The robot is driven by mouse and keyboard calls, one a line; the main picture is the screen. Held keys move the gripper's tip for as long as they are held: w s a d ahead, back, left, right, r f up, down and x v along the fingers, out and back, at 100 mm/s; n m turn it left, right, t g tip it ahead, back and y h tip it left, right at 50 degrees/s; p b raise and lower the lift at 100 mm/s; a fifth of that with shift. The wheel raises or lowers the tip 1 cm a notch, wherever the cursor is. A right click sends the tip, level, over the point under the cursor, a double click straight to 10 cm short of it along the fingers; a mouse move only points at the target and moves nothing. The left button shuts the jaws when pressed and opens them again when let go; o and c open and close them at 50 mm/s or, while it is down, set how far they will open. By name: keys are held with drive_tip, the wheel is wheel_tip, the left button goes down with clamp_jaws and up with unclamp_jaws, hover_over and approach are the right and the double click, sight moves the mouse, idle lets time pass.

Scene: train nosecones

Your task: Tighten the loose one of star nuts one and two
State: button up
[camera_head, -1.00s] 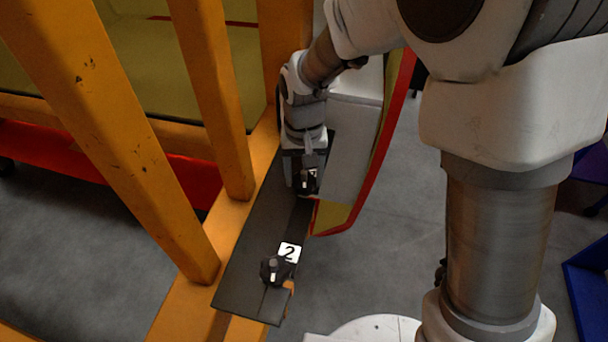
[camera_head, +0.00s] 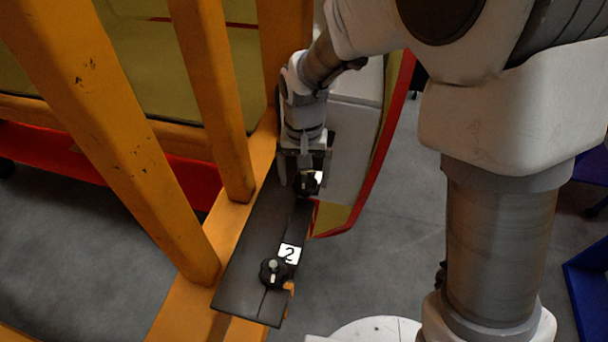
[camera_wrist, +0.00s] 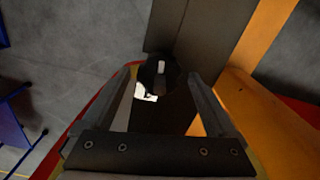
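Star nut two (camera_head: 274,271) is a black knob with a light stud in its middle, on the near part of a dark plate (camera_head: 250,284), beside the white label "2" (camera_head: 289,253). Another black star nut (camera_head: 308,183), by its place star nut one, is farther up the plate, partly hidden by my gripper (camera_head: 306,184). In the wrist view this nut (camera_wrist: 160,72) lies between the tips of my two spread fingers (camera_wrist: 162,78), with gaps on both sides. My gripper is open. A white label (camera_wrist: 144,92) beside the nut is partly covered, its number unreadable.
Orange beams (camera_head: 219,110) of the frame stand close left of the plate. A curved red-edged panel (camera_head: 372,165) is right of my gripper. Grey floor lies open at the lower right, with a blue object (camera_head: 590,285) at the edge.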

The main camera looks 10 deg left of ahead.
wheel_tip(320, 180, up, 17)
drive_tip(key=shift+r+p, duration=0.2)
drive_tip(key=shift+p, duration=0.15)
idle(0.4)
